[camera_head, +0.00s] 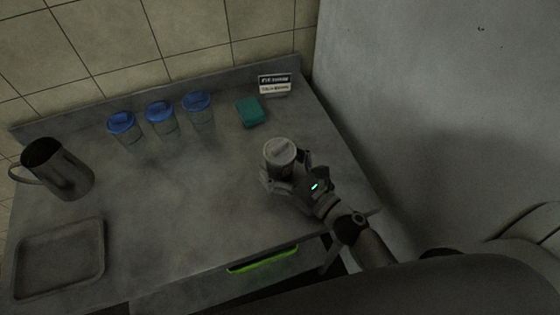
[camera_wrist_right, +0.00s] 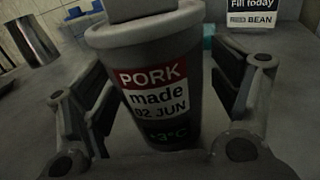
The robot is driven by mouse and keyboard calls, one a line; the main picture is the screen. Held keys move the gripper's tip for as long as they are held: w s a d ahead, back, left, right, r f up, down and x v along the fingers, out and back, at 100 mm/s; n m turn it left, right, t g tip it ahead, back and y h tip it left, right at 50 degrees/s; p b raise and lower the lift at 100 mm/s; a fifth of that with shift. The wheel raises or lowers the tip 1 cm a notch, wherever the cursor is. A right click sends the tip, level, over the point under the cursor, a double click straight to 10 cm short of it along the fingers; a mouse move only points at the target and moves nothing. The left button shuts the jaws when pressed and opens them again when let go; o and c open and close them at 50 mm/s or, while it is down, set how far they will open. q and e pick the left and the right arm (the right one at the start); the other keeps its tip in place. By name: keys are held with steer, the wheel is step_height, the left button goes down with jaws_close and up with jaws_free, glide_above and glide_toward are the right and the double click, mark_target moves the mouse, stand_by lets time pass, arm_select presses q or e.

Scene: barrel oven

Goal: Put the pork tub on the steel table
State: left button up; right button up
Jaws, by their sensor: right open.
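The pork tub (camera_head: 280,153) is a grey tub with a pale lid, on the right part of the steel table (camera_head: 190,190). In the right wrist view the tub (camera_wrist_right: 160,90) shows a red and white label reading "PORK made 02 JUN" and a temperature below it. It looks upright and appears to rest on the table, though its base is partly hidden. My right gripper (camera_head: 285,171) is open, with one finger on each side of the tub. In the right wrist view gaps show between the fingers and the tub. My left gripper is not in view.
Several blue-lidded tubs (camera_head: 161,119) stand along the back, with a teal block (camera_head: 250,112) and a small sign (camera_head: 275,84) right of them. A metal jug (camera_head: 62,170) and a shallow tray (camera_head: 60,260) are at left. The table's middle is clear.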

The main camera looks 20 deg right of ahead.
steer(key=shift+r, duration=0.15)
steer(key=shift+s+d+f, duration=0.1)
steer(key=shift+s+f, duration=0.1)
steer(key=shift+s, duration=0.05)
steer(key=b+v, duration=0.4)
steer(key=v, duration=0.6)
steer(key=shift+s+d, duration=0.2)
steer(key=shift+s, duration=0.15)
steer(key=shift+s+d+r, duration=0.15)
steer(key=shift+s+r, duration=0.05)
steer(key=shift+s, duration=0.1)
